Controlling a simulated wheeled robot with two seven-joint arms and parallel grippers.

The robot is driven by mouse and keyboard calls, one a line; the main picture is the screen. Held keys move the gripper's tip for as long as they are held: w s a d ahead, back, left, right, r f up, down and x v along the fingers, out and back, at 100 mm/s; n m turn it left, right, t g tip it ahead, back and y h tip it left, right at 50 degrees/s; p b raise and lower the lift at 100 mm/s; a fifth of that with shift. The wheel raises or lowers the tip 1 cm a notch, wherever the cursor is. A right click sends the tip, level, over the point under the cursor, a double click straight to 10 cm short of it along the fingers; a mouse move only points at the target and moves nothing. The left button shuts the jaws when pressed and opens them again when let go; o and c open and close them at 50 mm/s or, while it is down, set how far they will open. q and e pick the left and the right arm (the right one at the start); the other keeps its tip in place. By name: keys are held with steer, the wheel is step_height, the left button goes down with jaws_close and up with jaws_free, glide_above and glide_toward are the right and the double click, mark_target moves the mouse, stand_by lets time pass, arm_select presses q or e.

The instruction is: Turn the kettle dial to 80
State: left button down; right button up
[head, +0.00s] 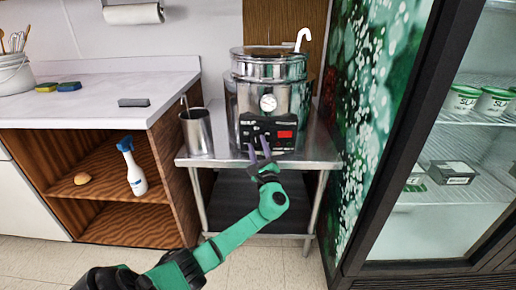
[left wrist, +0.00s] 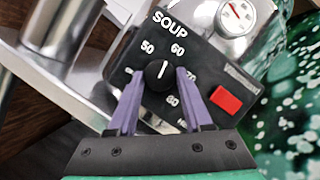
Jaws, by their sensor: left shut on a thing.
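The steel soup kettle (head: 285,98) stands on a metal stand, with a black control panel low on its front. In the left wrist view the panel (left wrist: 196,50) reads SOUP, with numbers 50, 60, a partly covered 70 and 80 around a black dial (left wrist: 158,74). The dial's white mark points up and slightly right, between 50 and 60. My left gripper (left wrist: 158,88) has its two purple fingers on either side of the dial, shut on it. In the head view my left gripper (head: 260,148) reaches the panel from below. My right gripper is not in view.
A red switch (left wrist: 226,100) sits right of the dial, and a round gauge (head: 268,103) above it. A steel canister (head: 197,132) stands left of the kettle. A glass-door fridge (head: 440,200) is at right, and a wooden counter (head: 100,115) at left.

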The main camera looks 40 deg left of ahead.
arm_select(q)
steer(key=shift+m+t, duration=0.6)
steer(key=shift+m, duration=0.5)
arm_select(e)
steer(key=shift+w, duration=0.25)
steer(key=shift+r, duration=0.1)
arm_select(q)
steer(key=shift+c, duration=1.7)
jaws_free()
steer(key=v, duration=1.4)
steer(key=shift+s+d, duration=0.2)
steer(key=shift+s, duration=0.1)
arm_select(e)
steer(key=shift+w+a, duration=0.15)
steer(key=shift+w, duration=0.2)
